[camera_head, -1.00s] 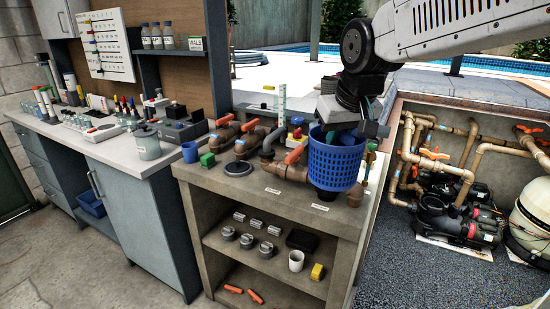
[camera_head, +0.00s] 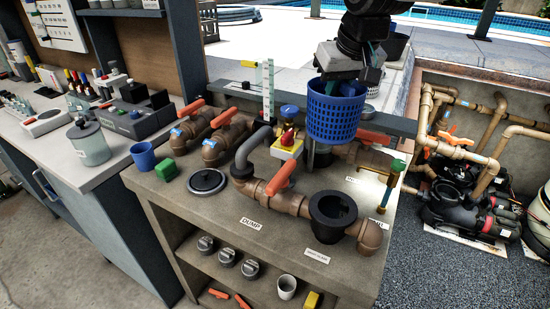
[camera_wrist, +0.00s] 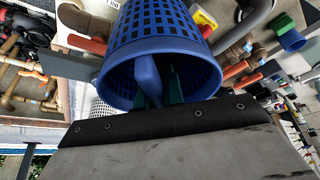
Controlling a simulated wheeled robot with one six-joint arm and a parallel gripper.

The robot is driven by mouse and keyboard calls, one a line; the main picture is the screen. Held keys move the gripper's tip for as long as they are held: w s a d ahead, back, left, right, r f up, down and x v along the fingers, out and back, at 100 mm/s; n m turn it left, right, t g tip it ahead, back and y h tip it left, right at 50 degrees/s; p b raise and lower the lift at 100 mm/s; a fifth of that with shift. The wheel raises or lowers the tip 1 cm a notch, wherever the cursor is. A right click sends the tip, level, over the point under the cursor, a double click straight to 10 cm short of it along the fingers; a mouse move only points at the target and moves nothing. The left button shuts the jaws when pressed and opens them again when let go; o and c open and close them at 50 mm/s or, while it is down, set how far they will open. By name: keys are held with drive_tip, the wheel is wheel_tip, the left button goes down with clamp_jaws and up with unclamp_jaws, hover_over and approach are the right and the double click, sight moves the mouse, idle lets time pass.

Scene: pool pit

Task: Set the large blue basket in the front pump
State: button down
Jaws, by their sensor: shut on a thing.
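The large blue basket (camera_head: 336,111) is an upright mesh bucket, held in the air above the bench. My gripper (camera_head: 345,86) is shut on it from above, and in the wrist view the green fingers (camera_wrist: 158,92) reach into its open mouth, by a blue inner part. The wrist view also shows the basket (camera_wrist: 157,35) close up. The front pump (camera_head: 333,215) is an open black round pot near the bench's front edge, with brown pipe beside it. The basket is behind and above this pot in the head view, apart from it. Something under the basket is mostly hidden.
Orange-handled valves (camera_head: 281,178) and brown pipes crowd the bench. A black lid (camera_head: 207,182), a green block (camera_head: 165,169) and a small blue cup (camera_head: 143,155) lie left. A white basket (camera_wrist: 101,108) shows in the wrist view. Bare bench surrounds the front labels.

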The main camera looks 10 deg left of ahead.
sight(348, 125)
wheel_tip(348, 125, down, 18)
drive_tip(key=shift+w+r, duration=0.1)
drive_tip(key=shift+r, duration=0.05)
idle(0.3)
drive_tip(key=c, duration=1.5)
unclamp_jaws()
drive_tip(key=v, duration=1.2)
drive_tip(key=shift+d, duration=0.1)
